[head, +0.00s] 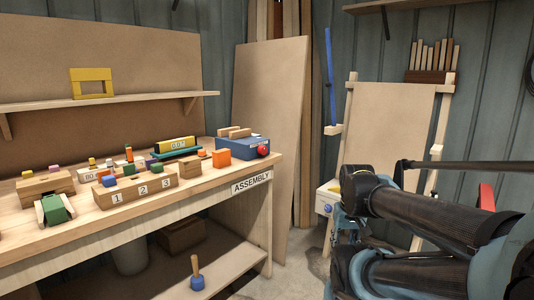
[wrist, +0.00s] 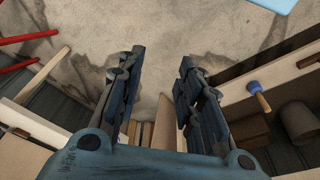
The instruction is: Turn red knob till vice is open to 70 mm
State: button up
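A red knob (head: 263,150) sits on the front of a blue box (head: 236,147) near the right end of the workbench. I cannot tell whether this box belongs to the vice. Left of it is a low green and blue device (head: 176,154) with a yellow block or display (head: 175,144) marked with small digits; I cannot make out the vice's jaws or gap for sure. My gripper (wrist: 158,85) is open and empty in the wrist view, pointing down over the floor, away from the bench top. In the head view my arm is at the right, apart from the bench.
A blue-headed mallet (head: 197,283) stands on the lower shelf. A leaning board (head: 390,140) stands behind my arm. Floor between bench and board is clear.

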jog(key=o, duration=0.4)
jog(key=shift+s+a+r, duration=0.1)
jog(key=shift+o, duration=1.1)
jog(key=shift+s+a+r, duration=0.15)
jog(key=shift+r, duration=0.1)
jog(key=m+t+y, duration=0.9)
jog(key=m+y, duration=0.5)
jog(key=m, duration=1.2)
send_near(265, 151)
jog(key=x, duration=0.9)
jog(key=shift+a, duration=0.25)
